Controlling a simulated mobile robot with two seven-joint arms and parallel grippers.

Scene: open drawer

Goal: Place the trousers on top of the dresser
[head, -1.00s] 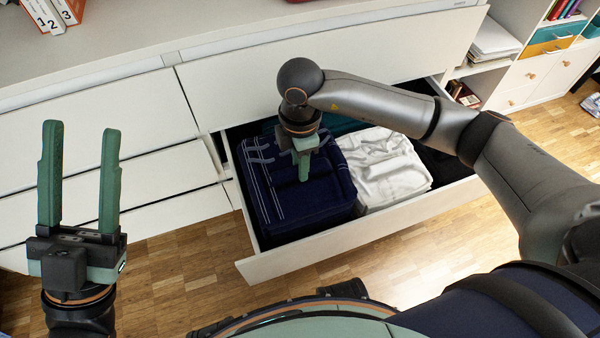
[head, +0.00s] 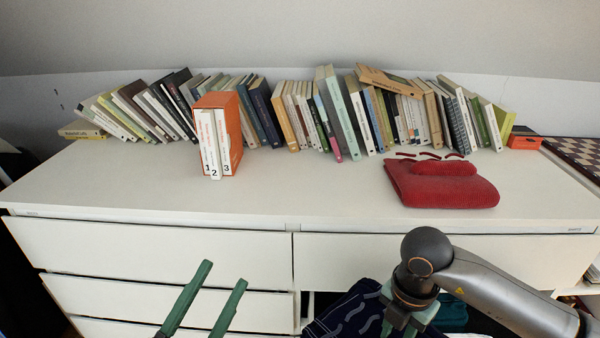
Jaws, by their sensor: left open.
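The dresser (head: 130,180) is wide and white. A folded navy garment with pale lines (head: 350,308), perhaps the trousers, shows at the bottom edge, in the open drawer. My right gripper (head: 400,322) points down at this garment; its fingertips are hidden or cut off, so I cannot tell whether it grips the cloth. My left gripper (head: 224,274) is open and empty in front of the left drawers. A folded red garment (head: 440,184) lies on the dresser top at the right.
A long row of leaning books (head: 340,112) lines the back of the dresser top. An orange slipcase with white volumes (head: 236,130) stands in front of them. A checkered board (head: 580,155) and an orange box (head: 524,140) are at the far right. The top's middle and left front are clear.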

